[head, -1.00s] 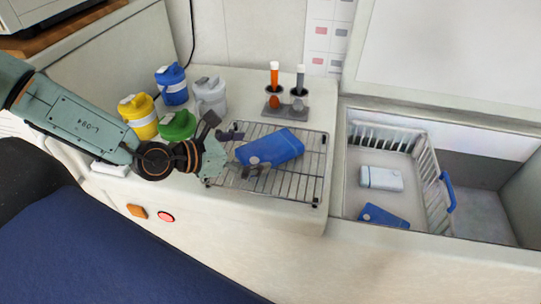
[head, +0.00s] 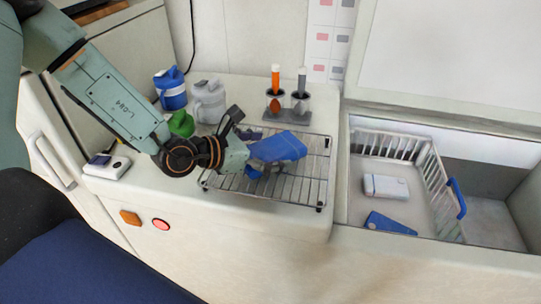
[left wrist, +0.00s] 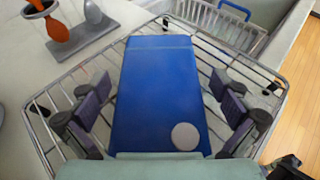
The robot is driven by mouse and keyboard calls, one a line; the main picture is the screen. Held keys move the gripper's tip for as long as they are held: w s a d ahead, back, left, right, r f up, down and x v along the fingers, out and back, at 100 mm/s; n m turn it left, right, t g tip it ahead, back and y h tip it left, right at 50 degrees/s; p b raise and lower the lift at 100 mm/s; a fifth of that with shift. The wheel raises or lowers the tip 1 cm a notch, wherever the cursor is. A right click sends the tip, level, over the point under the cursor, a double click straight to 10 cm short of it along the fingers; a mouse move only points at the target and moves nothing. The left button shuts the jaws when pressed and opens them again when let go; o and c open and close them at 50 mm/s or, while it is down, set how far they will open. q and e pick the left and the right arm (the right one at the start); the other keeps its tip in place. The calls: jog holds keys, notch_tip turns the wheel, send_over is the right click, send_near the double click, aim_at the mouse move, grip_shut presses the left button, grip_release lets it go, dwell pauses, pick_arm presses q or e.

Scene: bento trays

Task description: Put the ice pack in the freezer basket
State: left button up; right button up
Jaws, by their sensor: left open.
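A blue ice pack (head: 279,147) with a pale round spot lies on the wire rack (head: 305,190) on the counter. In the left wrist view the ice pack (left wrist: 158,90) lies lengthwise between the open fingers of my left gripper (left wrist: 160,105), with a gap on each side. In the head view my left gripper (head: 250,152) covers the ice pack's left end. The freezer basket (head: 435,172), white wire with a blue handle, sits in the open freezer at the right. It holds a white pack (head: 386,186) and a blue pack (head: 389,223). My right gripper is not in view.
A blue jug (head: 171,91), a white jug (head: 208,102) and a green lid (head: 182,123) stand behind my left arm. A grey holder (head: 287,108) with orange and grey scoops stands behind the rack. The freezer rim lies between rack and basket.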

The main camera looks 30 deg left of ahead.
aim_at(271, 149)
pick_arm(q)
jog(key=shift+w, duration=0.2)
jog(key=shift+c, duration=0.5)
jog(key=shift+s, duration=0.15)
jog(key=c, duration=1.4)
notch_tip(271, 149, up, 9)
jog(key=p, duration=0.4)
jog(key=shift+r+p, duration=0.1)
jog(key=shift+p, duration=0.2)
jog(key=shift+r, duration=0.4)
